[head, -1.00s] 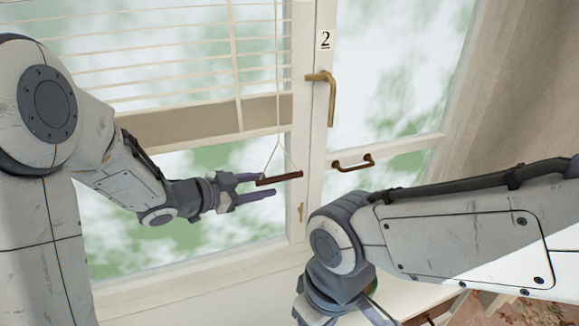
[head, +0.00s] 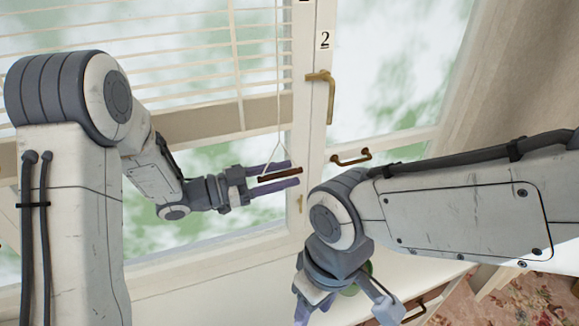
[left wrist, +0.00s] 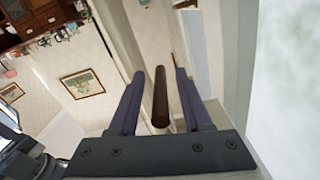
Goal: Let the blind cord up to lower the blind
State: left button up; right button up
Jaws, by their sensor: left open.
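The blind (head: 190,75) has thin white slats and a broad beige bottom band (head: 200,122), and covers the upper part of the left window pane. Its thin pale cord (head: 278,90) hangs down and splits to a dark brown bar-shaped pull (head: 280,174). My left gripper (head: 294,172) is open, with its two purple-grey fingers on either side of the pull. In the left wrist view the pull (left wrist: 160,97) lies between the fingers, with gaps on both sides. My right gripper is at the bottom of the head view, partly hidden by its arm; its jaws do not show clearly.
A brass window handle (head: 328,92) and a small brown pull handle (head: 351,158) are on the frame to the right of the cord. A white sill (head: 200,285) lies below. A beige curtain (head: 530,80) hangs at right. Patterned carpet (head: 520,305) shows lower right.

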pick_arm(q)
jog(key=shift+x, duration=0.9)
grip_shut()
dwell(0.8)
